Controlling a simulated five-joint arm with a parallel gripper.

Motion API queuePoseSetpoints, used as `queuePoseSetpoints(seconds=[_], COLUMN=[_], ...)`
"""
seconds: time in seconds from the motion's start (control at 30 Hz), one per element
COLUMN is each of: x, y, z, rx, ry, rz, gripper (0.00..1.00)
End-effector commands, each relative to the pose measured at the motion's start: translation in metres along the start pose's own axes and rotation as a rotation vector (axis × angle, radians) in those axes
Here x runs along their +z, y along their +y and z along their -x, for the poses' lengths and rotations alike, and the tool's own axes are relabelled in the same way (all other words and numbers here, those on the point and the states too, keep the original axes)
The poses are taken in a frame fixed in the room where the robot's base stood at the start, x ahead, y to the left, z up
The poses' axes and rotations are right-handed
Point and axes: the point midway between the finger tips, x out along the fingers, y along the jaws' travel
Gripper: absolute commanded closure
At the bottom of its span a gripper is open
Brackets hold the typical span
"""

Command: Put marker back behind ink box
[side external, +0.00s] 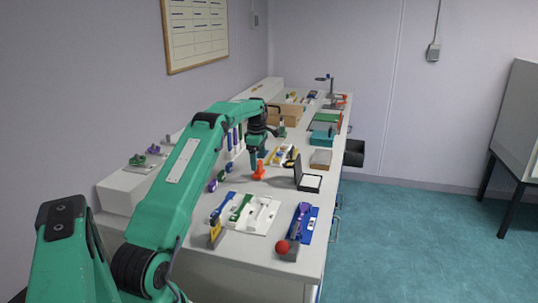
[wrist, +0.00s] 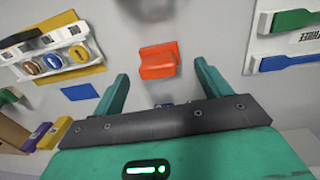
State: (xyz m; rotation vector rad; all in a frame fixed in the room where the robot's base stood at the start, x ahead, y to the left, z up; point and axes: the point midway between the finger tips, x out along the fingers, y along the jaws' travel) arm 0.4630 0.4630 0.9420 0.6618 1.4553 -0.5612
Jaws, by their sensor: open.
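My gripper (side external: 257,156) is open and points down over the middle of the bench. In the wrist view its two green fingers are apart with nothing held between them. An orange block-like piece (wrist: 157,60) lies beyond and between the fingertips; in the side view it stands just below the gripper (side external: 259,173). A black box with a raised lid and a white inside (side external: 310,181), which may be the ink box, stands to the right of the gripper. I cannot tell which thing is the marker; small purple (wrist: 54,133) and yellow pieces lie at the wrist view's lower left.
A white holder with round orange and blue pieces (wrist: 53,62) is left in the wrist view. Several boxes stand farther back.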

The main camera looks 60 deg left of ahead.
Motion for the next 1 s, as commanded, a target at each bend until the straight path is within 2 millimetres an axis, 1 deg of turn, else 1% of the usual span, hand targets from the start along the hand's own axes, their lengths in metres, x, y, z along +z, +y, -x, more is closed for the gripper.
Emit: queuePoseSetpoints(seconds=[0.03,0.2,0.3,0.43,0.63,1.0], x=[0.0,0.0,0.0,0.0,0.0,0.0], y=[0.001,0.001,0.001,0.001,0.0,0.0], z=[0.01,0.037,0.051,0.064,0.072,0.072], rx=[0.005,0.003,0.002,0.002,0.0,0.001], ry=[0.0,0.0,0.0,0.0,0.0,0.0], rz=[0.0,0.0,0.0,0.0,0.0,0.0], gripper=[0.24,0.24,0.24,0.24,0.24,0.24])
